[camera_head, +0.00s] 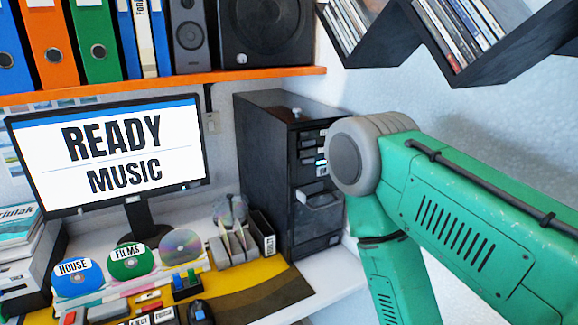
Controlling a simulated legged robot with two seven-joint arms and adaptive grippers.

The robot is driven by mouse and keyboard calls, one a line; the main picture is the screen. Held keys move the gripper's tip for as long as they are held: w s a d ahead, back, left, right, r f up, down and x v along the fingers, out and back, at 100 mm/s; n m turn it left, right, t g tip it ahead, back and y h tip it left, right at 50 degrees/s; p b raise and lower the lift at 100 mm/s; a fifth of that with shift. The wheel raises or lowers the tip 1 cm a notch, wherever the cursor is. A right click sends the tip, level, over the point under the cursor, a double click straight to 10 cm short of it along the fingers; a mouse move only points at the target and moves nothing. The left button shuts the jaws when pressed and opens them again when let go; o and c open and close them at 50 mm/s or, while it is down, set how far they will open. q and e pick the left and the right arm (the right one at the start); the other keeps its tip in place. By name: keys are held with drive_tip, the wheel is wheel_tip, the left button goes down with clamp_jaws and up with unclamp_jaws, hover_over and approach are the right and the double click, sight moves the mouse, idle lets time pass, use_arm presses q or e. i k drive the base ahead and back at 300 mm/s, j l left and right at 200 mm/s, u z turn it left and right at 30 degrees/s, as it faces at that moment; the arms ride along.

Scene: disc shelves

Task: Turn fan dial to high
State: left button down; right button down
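A dark computer tower (262,165) stands at the back right of the desk. A small pale knob (297,112) sits on its top near the front edge; I cannot tell whether it is the fan dial or what setting it has. The tower's front has several drive slots, a small lit bluish spot (321,162) and a partly open-looking tray (318,198). No dial marking for high is readable. My green arm comes in from the right, bends in front of the tower's right side and hides part of it. Neither gripper is in view.
A monitor (108,152) reads "READY MUSIC". Discs labelled HOUSE (78,279) and FILMS (131,262), a plain disc (181,248) and a disc rack (234,246) stand on the desk. An orange shelf (170,80) and a dark zigzag shelf (490,62) hang above.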

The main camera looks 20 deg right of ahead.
sight(297, 111)
drive_tip(key=j+z, duration=0.1)
drive_tip(key=z, duration=0.3)
drive_tip(key=j+z, duration=0.1)
drive_tip(key=z, duration=0.3)
drive_tip(key=j+z, duration=0.15)
drive_tip(key=z, duration=0.25)
